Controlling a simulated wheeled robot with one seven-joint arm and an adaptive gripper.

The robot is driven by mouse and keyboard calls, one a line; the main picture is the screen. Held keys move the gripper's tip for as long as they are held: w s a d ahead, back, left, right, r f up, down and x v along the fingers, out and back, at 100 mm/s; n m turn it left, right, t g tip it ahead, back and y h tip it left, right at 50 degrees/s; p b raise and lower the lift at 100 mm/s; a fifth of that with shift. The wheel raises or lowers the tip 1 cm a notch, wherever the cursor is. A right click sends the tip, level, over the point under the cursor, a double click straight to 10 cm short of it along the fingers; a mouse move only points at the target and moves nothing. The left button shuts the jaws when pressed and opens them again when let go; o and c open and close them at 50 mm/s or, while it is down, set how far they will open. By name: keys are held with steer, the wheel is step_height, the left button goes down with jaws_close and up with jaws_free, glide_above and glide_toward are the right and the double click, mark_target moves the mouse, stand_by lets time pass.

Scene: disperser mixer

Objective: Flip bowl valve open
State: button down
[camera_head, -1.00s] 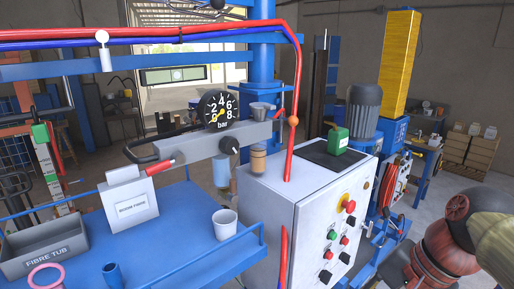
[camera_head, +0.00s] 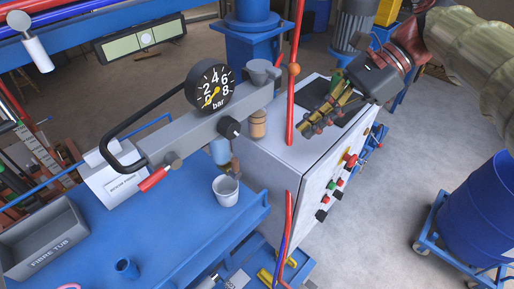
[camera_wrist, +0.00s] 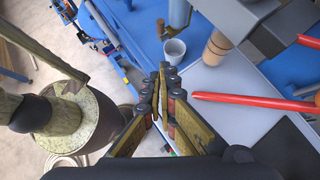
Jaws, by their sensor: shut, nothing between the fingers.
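A grey manifold bar (camera_head: 190,138) carries a bar gauge (camera_head: 209,84), a black knob (camera_head: 229,127) and a short red-handled lever (camera_head: 154,179) under its left end. A translucent bluish bowl (camera_head: 220,151) hangs below the bar, partly hidden by it. I cannot tell for certain which part is the bowl valve. My gripper (camera_head: 306,124) is shut and empty over the white cabinet, right of the bar and the red pipe. In the wrist view its fingertips (camera_wrist: 160,75) are together, with the black knob (camera_wrist: 266,40) and manifold to their upper right.
The upright red pipe (camera_head: 290,107) stands between my gripper and the manifold. The white cabinet (camera_head: 270,163) has several buttons on its front. A white cup (camera_head: 226,190) and the grey fibre tub (camera_head: 42,240) are on the blue table (camera_head: 170,238). A blue drum (camera_head: 480,212) stands at right.

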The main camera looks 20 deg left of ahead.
mark_target(235, 168)
steer(key=shift+s+f, duration=0.1)
steer(key=s+a+r+p+x, duration=0.1)
steer(key=a+r+p+x, duration=0.1)
steer(key=x, duration=1)
steer(key=shift+f, duration=0.2)
steer(key=shift+s+a+r+t+h, duration=0.35)
steer(key=shift+s+t+h, duration=0.15)
steer(key=shift+t, duration=0.4)
steer(key=s+a+n+t+h+b, duration=0.3)
steer(key=s+t+h+b, duration=0.2)
steer(key=t+b, duration=0.6)
steer(key=b, duration=0.4)
steer(key=shift+s+f+t+h, duration=0.35)
steer(key=shift+t+h, duration=0.05)
steer(key=shift+r, duration=0.15)
